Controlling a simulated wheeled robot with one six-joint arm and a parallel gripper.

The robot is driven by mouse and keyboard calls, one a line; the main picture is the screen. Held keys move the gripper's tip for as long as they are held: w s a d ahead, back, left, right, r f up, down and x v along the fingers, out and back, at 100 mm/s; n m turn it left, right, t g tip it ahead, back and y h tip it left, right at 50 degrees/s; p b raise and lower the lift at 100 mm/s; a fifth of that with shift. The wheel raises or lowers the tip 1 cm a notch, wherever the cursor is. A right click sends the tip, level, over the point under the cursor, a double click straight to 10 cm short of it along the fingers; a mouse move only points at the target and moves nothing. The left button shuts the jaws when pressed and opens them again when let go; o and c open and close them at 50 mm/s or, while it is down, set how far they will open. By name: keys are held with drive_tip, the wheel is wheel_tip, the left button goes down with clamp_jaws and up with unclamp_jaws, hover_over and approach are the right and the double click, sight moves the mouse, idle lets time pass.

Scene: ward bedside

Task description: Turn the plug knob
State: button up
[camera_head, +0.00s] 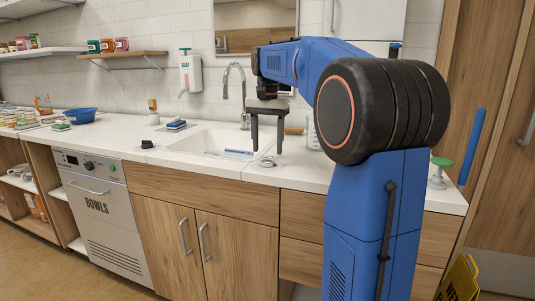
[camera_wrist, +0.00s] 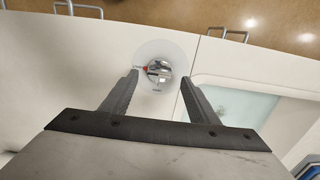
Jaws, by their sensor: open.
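The plug knob (camera_head: 266,162) is a small metal knob on a round pale plate on the counter, right of the sink in the head view. In the wrist view the knob (camera_wrist: 159,70) is shiny chrome, with a red mark at its left and tiny lettering around it. My gripper (camera_head: 268,151) points down above the knob, its two fingers apart. In the wrist view the gripper (camera_wrist: 159,77) is open and empty, with the knob appearing between the fingertips. The exact height of the tips over the knob is hard to tell.
The white sink (camera_head: 205,143) with a tall faucet (camera_head: 241,95) lies left of the knob. A black knob (camera_head: 147,144) and a blue sponge (camera_head: 177,125) sit left of the sink.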

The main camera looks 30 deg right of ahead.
sight(267, 160)
drive_tip(key=shift+f, duration=1.6)
drive_tip(key=c, duration=1)
drive_tip(key=shift+c, duration=0.2)
